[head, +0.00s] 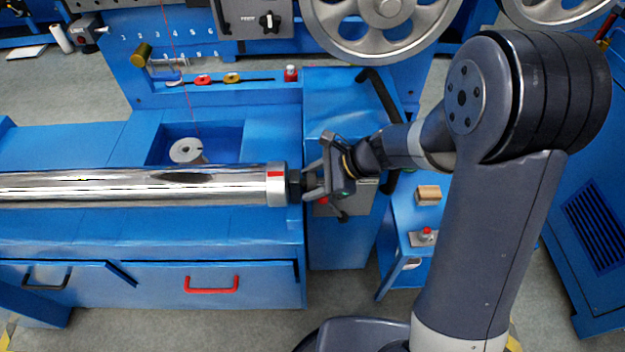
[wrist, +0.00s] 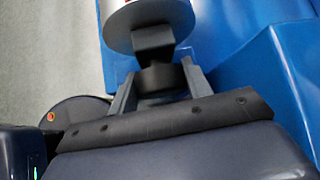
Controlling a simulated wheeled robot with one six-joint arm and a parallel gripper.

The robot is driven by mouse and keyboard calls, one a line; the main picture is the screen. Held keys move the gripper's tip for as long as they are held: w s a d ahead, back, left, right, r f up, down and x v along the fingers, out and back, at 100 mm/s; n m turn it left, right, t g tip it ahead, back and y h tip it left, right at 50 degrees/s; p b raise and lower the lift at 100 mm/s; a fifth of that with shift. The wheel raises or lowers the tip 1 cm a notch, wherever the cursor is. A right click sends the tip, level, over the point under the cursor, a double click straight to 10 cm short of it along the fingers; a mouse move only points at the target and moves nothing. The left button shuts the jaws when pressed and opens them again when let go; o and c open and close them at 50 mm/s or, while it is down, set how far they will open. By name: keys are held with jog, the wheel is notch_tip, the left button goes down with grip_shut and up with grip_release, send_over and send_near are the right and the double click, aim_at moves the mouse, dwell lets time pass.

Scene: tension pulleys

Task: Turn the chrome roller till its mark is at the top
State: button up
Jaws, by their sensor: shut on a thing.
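The chrome roller (head: 130,184) lies level across the blue machine, its left end out of frame. Its right end has a pale collar (head: 276,192) with a red mark (head: 274,174) on the upper part of the side facing me. A dark stub (head: 294,184) sticks out beyond the collar. My gripper (head: 309,183) is at that right end, shut on the stub. In the wrist view, its two fingers (wrist: 159,84) stand either side of the dark stub (wrist: 153,42), below the roller's round end face (wrist: 150,22). The mark is not clear there.
A recess holds a grey disc (head: 186,150). Drawers with a black handle (head: 45,281) and a red handle (head: 211,285) are in front. A spoked wheel (head: 388,14) is above.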

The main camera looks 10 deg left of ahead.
jog(key=p, duration=0.2)
jog(key=shift+r+g+p, duration=0.3)
jog(key=shift+p, duration=0.1)
jog(key=shift+w+m+g+p, duration=0.1)
jog(key=shift+m+g+p, duration=0.3)
jog(key=shift+p, duration=0.4)
jog(key=shift+f, duration=0.2)
jog(key=shift+f, duration=0.1)
jog(key=o, duration=1)
jog(key=v, duration=1)
jog(key=shift+w+r+p, duration=0.2)
jog(key=shift+r+p, duration=0.25)
